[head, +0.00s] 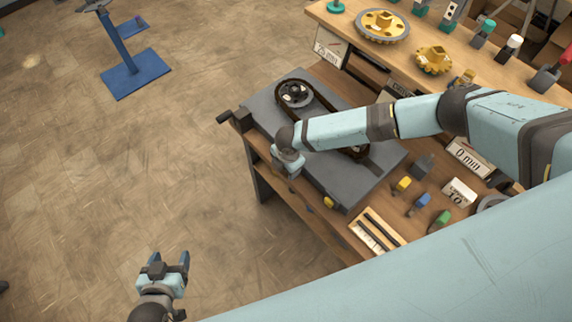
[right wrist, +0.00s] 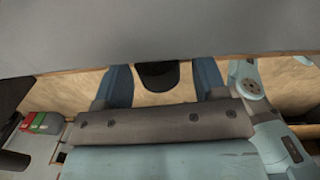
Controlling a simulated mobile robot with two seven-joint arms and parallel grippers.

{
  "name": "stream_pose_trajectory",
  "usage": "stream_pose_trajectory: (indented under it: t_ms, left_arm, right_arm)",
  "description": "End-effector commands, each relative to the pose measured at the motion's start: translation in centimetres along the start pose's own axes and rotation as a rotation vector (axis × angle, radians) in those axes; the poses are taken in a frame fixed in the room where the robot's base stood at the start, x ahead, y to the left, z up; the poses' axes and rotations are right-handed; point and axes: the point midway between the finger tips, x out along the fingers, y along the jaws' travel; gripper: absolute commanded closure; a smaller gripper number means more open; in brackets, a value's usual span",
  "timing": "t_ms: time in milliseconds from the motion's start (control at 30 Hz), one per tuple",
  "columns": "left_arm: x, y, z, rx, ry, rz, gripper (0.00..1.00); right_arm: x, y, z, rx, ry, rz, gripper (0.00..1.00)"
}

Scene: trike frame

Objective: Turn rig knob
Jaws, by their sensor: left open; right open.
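The rig is a dark grey slab (head: 385,170) with a belt and a pulley (head: 295,94) on top, on the wooden bench. A black knob-like handle (head: 224,117) sticks out at its left end. My right gripper (head: 288,165) is at the rig's front edge, its fingers mostly hidden in the head view. In the right wrist view its two blue fingers (right wrist: 163,78) are apart, with a dark rounded knob (right wrist: 157,75) between them. Whether they touch it I cannot tell. My left gripper (head: 170,262) is open and empty over the floor, away from the bench.
Yellow (head: 402,186), blue (head: 422,203) and green (head: 441,219) pieces stand right of the rig. A light tray (head: 376,232) lies at the front edge. Gold gears (head: 383,25) stand on the back shelf. A blue stand (head: 135,82) is on the floor, which is otherwise open.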

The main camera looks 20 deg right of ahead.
Motion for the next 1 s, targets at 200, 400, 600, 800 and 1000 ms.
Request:
stream_pose_trajectory:
  t_ms: [200, 400, 600, 800, 1000]
  left_arm:
    - [0.00, -0.02, 0.03, 0.000, 0.000, 0.000, 0.35]
    - [0.00, -0.02, 0.04, 0.000, 0.000, 0.000, 0.35]
    - [-0.22, -0.03, -0.28, 0.000, -0.001, -0.001, 0.35]
    - [-0.47, -0.12, -0.56, -0.004, -0.002, -0.003, 0.35]
    - [-0.38, 0.01, -0.41, -0.017, -0.006, -0.006, 0.35]
  right_arm:
    - [-0.02, -0.01, -0.01, 0.000, 0.000, 0.000, 0.49]
    - [-0.03, 0.00, 0.00, 0.000, 0.000, 0.000, 0.84]
    - [-0.05, -0.24, 0.01, 0.001, 0.000, 0.054, 0.84]
    - [0.01, -0.37, -0.04, 0.001, 0.001, 0.190, 0.84]
    - [-0.01, -0.27, -0.05, 0.001, 0.001, 0.249, 0.84]
